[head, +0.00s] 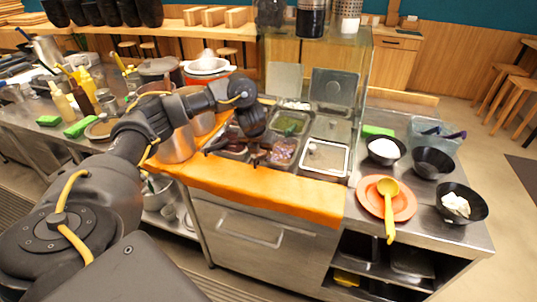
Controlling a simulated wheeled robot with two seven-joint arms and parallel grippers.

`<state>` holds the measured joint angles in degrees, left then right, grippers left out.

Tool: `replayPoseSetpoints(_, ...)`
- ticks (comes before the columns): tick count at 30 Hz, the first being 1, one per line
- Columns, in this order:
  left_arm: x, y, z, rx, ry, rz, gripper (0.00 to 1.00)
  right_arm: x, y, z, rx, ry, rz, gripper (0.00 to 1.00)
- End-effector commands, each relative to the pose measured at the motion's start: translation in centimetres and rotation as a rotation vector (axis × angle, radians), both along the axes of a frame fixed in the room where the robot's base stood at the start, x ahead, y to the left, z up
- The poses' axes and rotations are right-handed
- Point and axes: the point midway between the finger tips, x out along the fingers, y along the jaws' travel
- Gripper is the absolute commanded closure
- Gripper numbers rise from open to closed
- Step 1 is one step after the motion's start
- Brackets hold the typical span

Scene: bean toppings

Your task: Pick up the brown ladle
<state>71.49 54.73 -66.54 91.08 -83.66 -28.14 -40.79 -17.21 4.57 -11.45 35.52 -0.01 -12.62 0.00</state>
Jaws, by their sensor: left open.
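The brown ladle (259,157) is small and partly hidden in the head view. A dark brown part of it shows by the metal containers, just left of the one with purplish food (283,152). My left gripper (238,148) is open over the front edge of the counter, close to this brown part. My gripper and wrist cover part of that area, and I cannot tell whether the fingers touch the ladle. My right gripper is not in view.
A yellow ladle (390,206) lies on an orange plate (402,203) at the right. Bowls, including a black bowl (433,163), stand near it. A large metal pot (177,147) is left of my gripper. A glass guard (345,55) rises behind the containers.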

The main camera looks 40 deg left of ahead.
Motion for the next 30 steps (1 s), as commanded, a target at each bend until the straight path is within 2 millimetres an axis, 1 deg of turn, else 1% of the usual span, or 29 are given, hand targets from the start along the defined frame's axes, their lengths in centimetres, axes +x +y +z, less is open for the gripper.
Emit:
replayPoseSetpoints(1,0.2,0.1,-1.3,-0.002,0.004,0.003,0.53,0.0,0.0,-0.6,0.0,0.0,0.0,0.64)
replayPoseSetpoints(6,0.9,0.3,-2.4,0.0,0.002,0.001,0.53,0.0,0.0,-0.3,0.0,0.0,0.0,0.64)
replayPoseSetpoints(14,1.1,0.4,-2.7,0.0,0.0,0.0,0.53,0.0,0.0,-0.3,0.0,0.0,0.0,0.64)
replayPoseSetpoints(17,1.1,0.4,-2.6,0.0,0.0,0.0,0.65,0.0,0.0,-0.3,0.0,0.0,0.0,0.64)
replayPoseSetpoints(25,1.1,0.4,-2.6,0.0,0.0,0.0,1.0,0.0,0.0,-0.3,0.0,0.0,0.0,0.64)
replayPoseSetpoints(30,1.1,0.4,-2.6,0.0,-0.001,0.001,1.0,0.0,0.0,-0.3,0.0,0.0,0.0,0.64)
